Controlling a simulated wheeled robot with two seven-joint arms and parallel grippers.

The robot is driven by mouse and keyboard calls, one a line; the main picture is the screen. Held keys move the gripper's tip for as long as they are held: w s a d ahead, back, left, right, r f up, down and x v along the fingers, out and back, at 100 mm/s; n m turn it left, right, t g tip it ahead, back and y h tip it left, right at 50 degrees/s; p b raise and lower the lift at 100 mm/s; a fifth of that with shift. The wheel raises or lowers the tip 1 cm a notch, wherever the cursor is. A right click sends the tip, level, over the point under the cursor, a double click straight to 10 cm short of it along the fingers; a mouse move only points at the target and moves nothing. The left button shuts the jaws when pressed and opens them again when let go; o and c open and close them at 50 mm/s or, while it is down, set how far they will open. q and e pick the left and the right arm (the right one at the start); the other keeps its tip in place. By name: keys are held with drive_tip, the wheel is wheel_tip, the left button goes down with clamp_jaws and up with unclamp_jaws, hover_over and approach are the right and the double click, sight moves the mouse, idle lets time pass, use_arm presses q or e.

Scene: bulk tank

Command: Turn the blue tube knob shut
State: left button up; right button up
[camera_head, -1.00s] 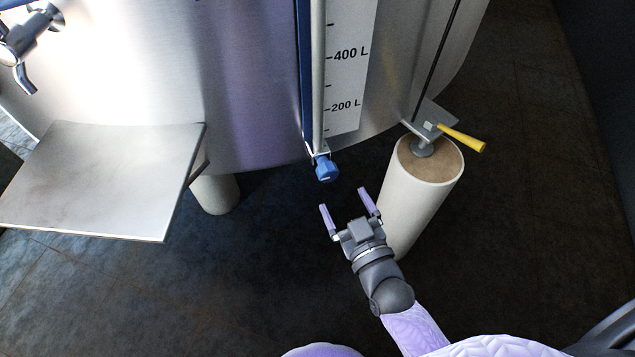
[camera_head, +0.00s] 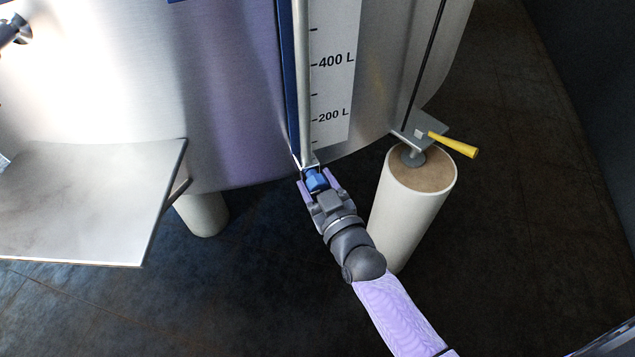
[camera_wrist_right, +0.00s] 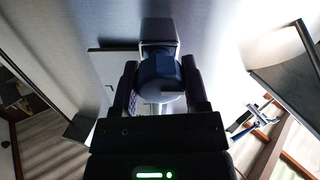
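The blue tube knob (camera_head: 316,181) sits at the lower end of the sight tube (camera_head: 303,90), low on the tank front. My right gripper (camera_head: 318,186) is at the knob, with one lilac finger on each side of it. In the right wrist view the knob (camera_wrist_right: 161,80) fills the space between the two dark fingers (camera_wrist_right: 161,88), with no clear gap on either side. The gripper looks shut on it. The fingers and gripper body hide part of the knob. My left gripper is not in view.
A tank leg (camera_head: 412,200) stands just right of my right forearm, with a yellow-handled lever (camera_head: 452,145) above it. A metal shelf (camera_head: 85,205) juts out at the left. Another leg (camera_head: 203,214) stands beneath the tank. The dark floor in front is clear.

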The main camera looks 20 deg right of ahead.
clamp_jaws()
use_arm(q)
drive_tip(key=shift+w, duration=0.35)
